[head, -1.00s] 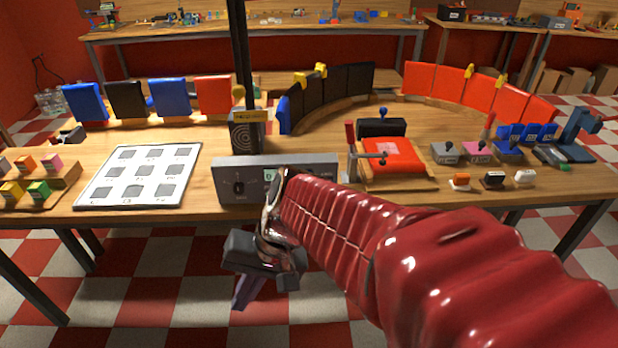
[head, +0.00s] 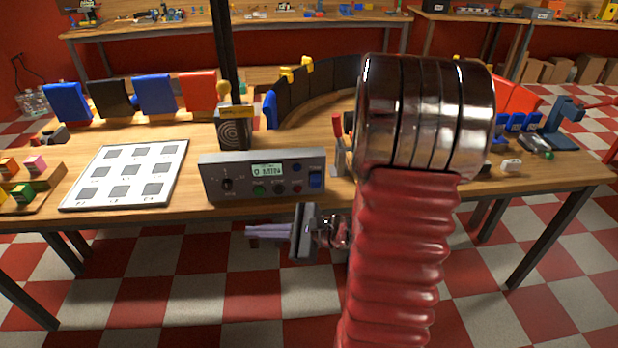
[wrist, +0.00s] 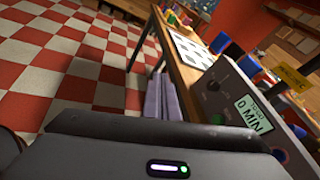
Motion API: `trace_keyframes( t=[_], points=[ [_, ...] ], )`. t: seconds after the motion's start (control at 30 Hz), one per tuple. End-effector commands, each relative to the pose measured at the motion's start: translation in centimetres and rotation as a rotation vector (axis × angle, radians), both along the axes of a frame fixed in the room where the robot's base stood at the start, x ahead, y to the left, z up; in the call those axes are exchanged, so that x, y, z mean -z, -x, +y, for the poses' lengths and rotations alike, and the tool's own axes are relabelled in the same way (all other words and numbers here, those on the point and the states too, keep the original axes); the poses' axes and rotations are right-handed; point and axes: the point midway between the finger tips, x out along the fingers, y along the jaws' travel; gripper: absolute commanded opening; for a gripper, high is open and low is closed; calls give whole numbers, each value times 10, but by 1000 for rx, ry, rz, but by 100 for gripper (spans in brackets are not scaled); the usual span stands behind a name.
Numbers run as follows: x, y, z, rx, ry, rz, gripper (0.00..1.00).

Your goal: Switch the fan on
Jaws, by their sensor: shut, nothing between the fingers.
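A grey control box (head: 215,190) stands at the table's front edge. Its face has a black knob (head: 227,184), a lit display (head: 267,170), a green button (head: 257,190), a red button (head: 297,189) and a blue switch (head: 315,179) at the right end. The box shows close up in the wrist view, tilted, with its display (wrist: 255,113) reading 0 MIN. My gripper (head: 248,231) is below and in front of the box, apart from it, pointing left. Its pale purple fingers (wrist: 162,98) are shut and empty. I cannot tell which thing is the fan.
A dark box with a spiral face (head: 233,134) and yellow label stands behind the control box, by a black post (head: 224,45). A white board (head: 125,173) lies left. My arm hides much of the table's right part. The floor in front is open.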

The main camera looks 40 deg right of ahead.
Motion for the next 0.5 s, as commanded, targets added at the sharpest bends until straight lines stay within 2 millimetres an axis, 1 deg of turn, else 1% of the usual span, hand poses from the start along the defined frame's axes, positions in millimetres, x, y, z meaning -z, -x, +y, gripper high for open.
trace_keyframes(
  t=[0.03,0.17,0.3,0.4,0.5],
  points=[
    [8,-2,-18,72,-47,5,0],
    [24,-4,-68,264,-156,2,0],
    [47,3,-122,470,-259,-3,0],
    [61,13,-154,595,-315,-9,0],
    [72,21,-176,681,-348,-12,0]
  ],
)
